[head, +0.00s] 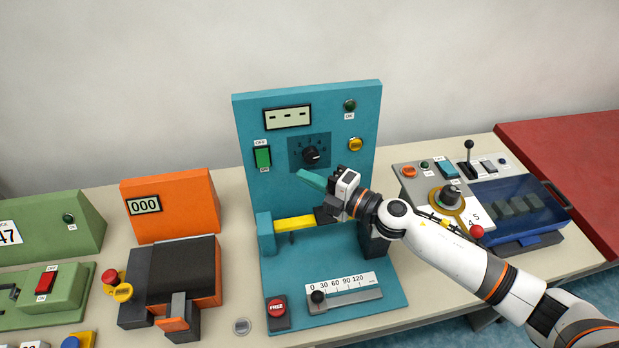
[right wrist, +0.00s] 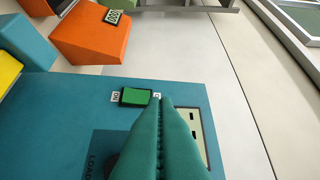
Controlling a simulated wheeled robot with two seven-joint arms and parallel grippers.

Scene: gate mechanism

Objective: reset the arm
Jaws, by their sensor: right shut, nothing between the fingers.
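The gate mechanism is a teal panel and base (head: 300,100) in the middle of the table. Its yellow arm (head: 294,223) lies level above the base, its right end partly hidden by my right arm. A green rocker switch (head: 262,156), a dark knob (head: 311,155), a yellow button (head: 355,144) and a display with dashes (head: 287,117) are on the panel. My right gripper (head: 299,173) is shut and empty, its teal fingertips in front of the panel below the switch. In the right wrist view the fingertips (right wrist: 165,99) appear beside the green switch (right wrist: 135,97). My left gripper is out of view.
On the base are a red button (head: 277,308) and a slider (head: 318,297) near 0. An orange machine (head: 170,205) stands left, green devices (head: 50,225) farther left. A grey console (head: 415,175) with a blue clear-lidded box (head: 520,190) stands right, partly behind my arm.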

